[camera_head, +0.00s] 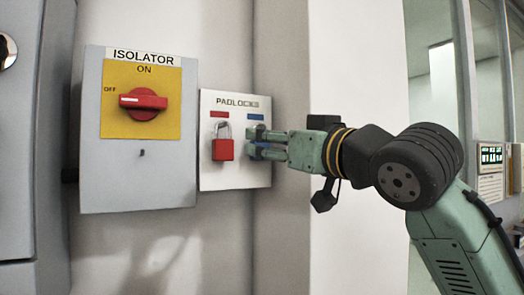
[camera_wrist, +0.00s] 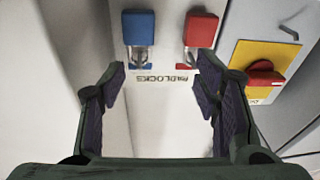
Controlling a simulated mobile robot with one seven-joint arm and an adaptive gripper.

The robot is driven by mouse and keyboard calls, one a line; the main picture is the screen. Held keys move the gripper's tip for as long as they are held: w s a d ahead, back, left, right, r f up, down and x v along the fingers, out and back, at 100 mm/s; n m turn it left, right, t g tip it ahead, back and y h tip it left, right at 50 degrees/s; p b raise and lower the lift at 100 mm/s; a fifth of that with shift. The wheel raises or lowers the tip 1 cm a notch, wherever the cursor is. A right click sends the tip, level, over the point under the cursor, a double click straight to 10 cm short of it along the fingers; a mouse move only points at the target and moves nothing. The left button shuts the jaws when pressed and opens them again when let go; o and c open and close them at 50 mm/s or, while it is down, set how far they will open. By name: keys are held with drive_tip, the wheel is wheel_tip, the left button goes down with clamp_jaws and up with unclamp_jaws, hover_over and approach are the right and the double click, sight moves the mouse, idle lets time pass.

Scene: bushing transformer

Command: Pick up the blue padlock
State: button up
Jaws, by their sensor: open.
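The blue padlock (camera_wrist: 138,26) hangs by its shackle on the padlock board, at the upper middle of the wrist view, which shows the board upside down. In the head view my gripper hides most of it. My gripper (camera_head: 252,143) reaches in from the right, in front of the right part of the board. It also shows in the wrist view (camera_wrist: 161,80), with its two fingers spread apart and nothing between them. The blue padlock is beyond the fingertips, nearer the left finger's side there. I cannot tell the exact gap.
The red padlock (camera_head: 223,149) hangs close beside the blue one on the white padlock board (camera_head: 236,180). The isolator box (camera_head: 140,185) with its red switch (camera_head: 143,104) stands to the left. A wall corner lies behind the board. Below the board is bare wall.

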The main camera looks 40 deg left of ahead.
sight(267, 145)
drive_tip(key=w+a+m+t+h+p, duration=0.1)
drive_tip(key=w+a+h+p, duration=0.1)
drive_tip(key=w+a, duration=0.3)
drive_tip(key=shift+a+m+h+p, duration=0.4)
drive_tip(key=shift+a+p, duration=0.45)
drive_tip(key=shift+f, duration=0.1)
drive_tip(key=shift+c, duration=0.3)
drive_tip(key=c, duration=1.2)
